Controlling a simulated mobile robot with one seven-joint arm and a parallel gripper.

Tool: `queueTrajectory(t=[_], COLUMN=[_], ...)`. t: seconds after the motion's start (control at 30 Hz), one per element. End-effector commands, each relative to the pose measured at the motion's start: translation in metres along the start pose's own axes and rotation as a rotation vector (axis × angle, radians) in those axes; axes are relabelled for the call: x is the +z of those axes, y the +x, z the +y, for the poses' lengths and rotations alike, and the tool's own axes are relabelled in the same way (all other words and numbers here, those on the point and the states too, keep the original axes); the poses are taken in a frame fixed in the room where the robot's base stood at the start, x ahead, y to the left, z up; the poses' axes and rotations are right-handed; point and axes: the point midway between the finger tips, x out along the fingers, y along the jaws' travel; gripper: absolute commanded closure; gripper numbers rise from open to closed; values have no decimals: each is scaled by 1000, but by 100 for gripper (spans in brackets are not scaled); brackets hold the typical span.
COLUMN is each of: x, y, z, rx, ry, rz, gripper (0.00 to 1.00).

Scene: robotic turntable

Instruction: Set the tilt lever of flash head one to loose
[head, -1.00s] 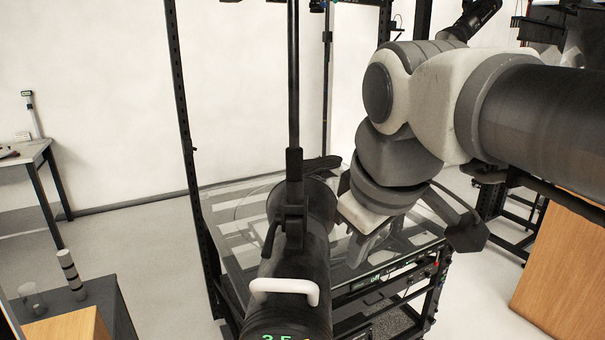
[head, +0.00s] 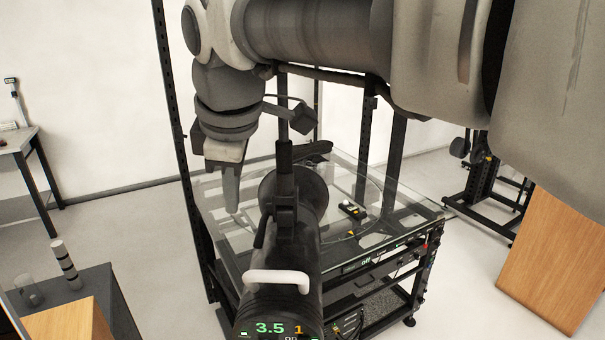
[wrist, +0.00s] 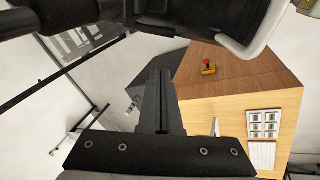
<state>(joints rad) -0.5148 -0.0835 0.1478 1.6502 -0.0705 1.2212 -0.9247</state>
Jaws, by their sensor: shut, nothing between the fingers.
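The flash head (head: 287,257) is a black cylinder with a white handle (head: 278,277) and a lit display reading 3.5 and an orange 1. It hangs from a vertical pole by a dark bracket (head: 285,205). A thin dark lever (head: 262,232) sticks down on the bracket's left side and looks like the tilt lever. My gripper (head: 231,207) is shut and empty, pointing down, to the left of the bracket and apart from it in the picture. The wrist view shows its fingers (wrist: 158,100) together, with the flash head (wrist: 190,12) at the top. The lever cannot be made out there.
A glass-topped turntable rack (head: 375,235) stands beneath and behind the flash head. Its left black post (head: 172,110) is close to my gripper.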

Motion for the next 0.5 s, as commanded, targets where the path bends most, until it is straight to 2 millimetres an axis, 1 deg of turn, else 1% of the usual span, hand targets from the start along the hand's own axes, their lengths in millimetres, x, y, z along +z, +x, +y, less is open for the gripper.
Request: queueTrajectory(t=[0.03,0.13,0.3,0.5], x=[0,1,19,28], y=[12,32,47,57], z=[-1,-1,0,0], rx=[-4,-4,0,1], ry=[0,1,3,2], rz=[-3,-3,-2,0], gripper=[100,100,100,100])
